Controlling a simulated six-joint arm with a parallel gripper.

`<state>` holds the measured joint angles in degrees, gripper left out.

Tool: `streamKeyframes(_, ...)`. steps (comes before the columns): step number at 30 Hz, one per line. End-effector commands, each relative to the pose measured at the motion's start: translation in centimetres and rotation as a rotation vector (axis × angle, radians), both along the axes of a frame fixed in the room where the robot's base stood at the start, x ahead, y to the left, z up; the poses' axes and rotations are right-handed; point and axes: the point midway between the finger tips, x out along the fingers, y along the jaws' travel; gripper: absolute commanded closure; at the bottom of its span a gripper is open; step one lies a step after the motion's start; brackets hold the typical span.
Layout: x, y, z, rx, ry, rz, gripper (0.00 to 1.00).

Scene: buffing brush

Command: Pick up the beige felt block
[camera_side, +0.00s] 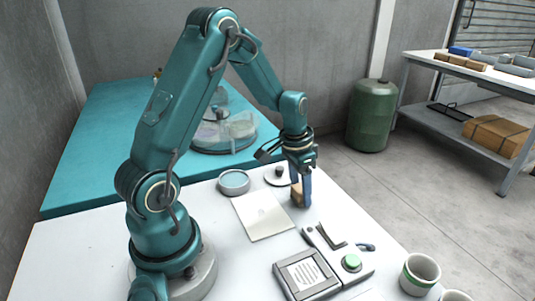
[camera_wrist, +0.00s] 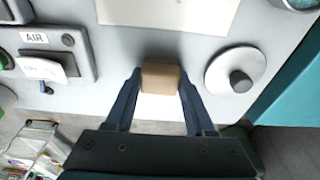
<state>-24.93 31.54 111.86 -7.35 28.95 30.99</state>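The beige felt block (camera_wrist: 160,77) is a small tan block near the edge of the white table, and it also shows in the side view (camera_side: 297,194). My gripper (camera_wrist: 160,84) points down at it, with one dark blue finger on each side of the block. In the side view my gripper (camera_side: 302,190) is low over the table, and a finger partly hides the block. The fingers lie very close to the block's sides. I cannot tell whether they press on it, or whether the block touches the table.
A white disc with a grey knob (camera_wrist: 236,72) stands beside the block. A pale sheet (camera_side: 263,215) lies on the table, and a round dish (camera_side: 234,182) is behind it. A grey control box (camera_side: 306,274) with a green button (camera_side: 351,262) is nearer the front. Cups (camera_side: 420,272) stand front right.

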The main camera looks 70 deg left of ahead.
Motion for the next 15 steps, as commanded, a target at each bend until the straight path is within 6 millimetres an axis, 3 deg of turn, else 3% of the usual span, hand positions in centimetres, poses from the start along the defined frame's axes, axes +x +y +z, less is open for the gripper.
streamKeyframes(3, 0.0, 0.0, 0.0, 0.0, 0.0, 0.0, 1.0)
streamKeyframes(15, 0.1, 0.0, 1.2, 0.001, -0.003, 0.0, 1.0)
